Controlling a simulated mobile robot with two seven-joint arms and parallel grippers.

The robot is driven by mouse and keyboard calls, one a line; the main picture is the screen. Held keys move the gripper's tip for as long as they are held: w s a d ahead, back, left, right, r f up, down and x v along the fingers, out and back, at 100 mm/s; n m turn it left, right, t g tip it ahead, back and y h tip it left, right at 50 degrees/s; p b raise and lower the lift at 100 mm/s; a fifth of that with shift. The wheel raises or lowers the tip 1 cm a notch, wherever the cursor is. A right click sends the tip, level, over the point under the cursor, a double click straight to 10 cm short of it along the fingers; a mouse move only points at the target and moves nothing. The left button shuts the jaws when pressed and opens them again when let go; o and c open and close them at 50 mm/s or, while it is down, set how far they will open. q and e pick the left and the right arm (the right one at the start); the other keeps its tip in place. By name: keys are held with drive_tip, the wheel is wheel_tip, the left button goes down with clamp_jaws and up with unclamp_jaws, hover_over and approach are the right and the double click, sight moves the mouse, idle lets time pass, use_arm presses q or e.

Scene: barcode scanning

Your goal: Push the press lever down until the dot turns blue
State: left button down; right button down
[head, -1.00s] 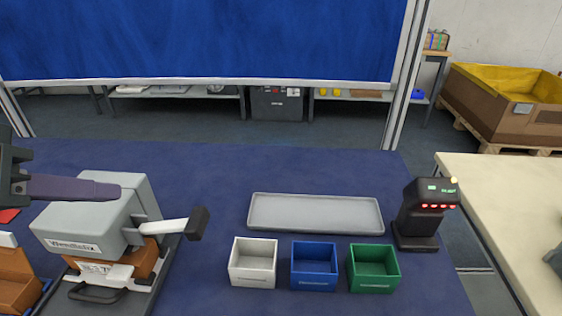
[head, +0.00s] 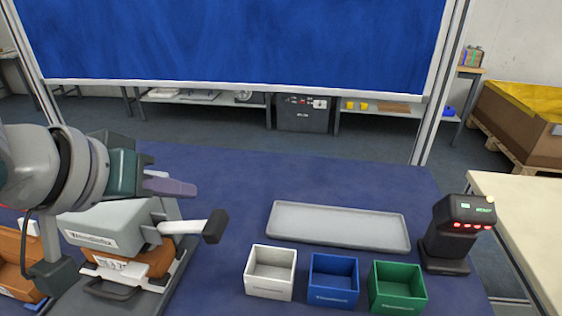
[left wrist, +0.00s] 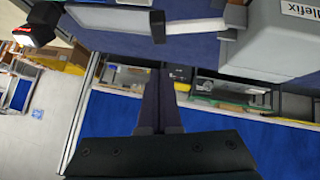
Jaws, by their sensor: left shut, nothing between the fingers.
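The press (head: 112,220) is a grey machine on the left of the table. Its white lever arm (head: 182,227) sticks out to the right and ends in a black grip (head: 215,226). My left gripper (head: 180,188) is shut and empty, its fingers above and behind the lever, apart from it. In the left wrist view the fingers (left wrist: 158,92) are together, with the black grip (left wrist: 158,26) and white lever arm (left wrist: 197,26) beyond their tips, beside the grey press body (left wrist: 275,45). I cannot make out a dot. My right gripper is not in view.
A brown box piece (head: 125,268) sits under the press head. White (head: 270,290), blue (head: 333,297) and green (head: 397,305) bins and a grey tray (head: 340,238) stand to the right. A black scanner (head: 455,245) with red lights is further right.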

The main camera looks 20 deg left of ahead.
sight(216, 215)
use_arm(q)
drive_tip(key=f, duration=0.1)
drive_tip(key=w+f, duration=0.1)
drive_tip(key=f, duration=0.1)
drive_tip(key=w+d+f, duration=0.1)
drive_tip(key=f, duration=0.1)
drive_tip(key=shift+f, duration=0.3)
drive_tip(key=shift+d, duration=0.1)
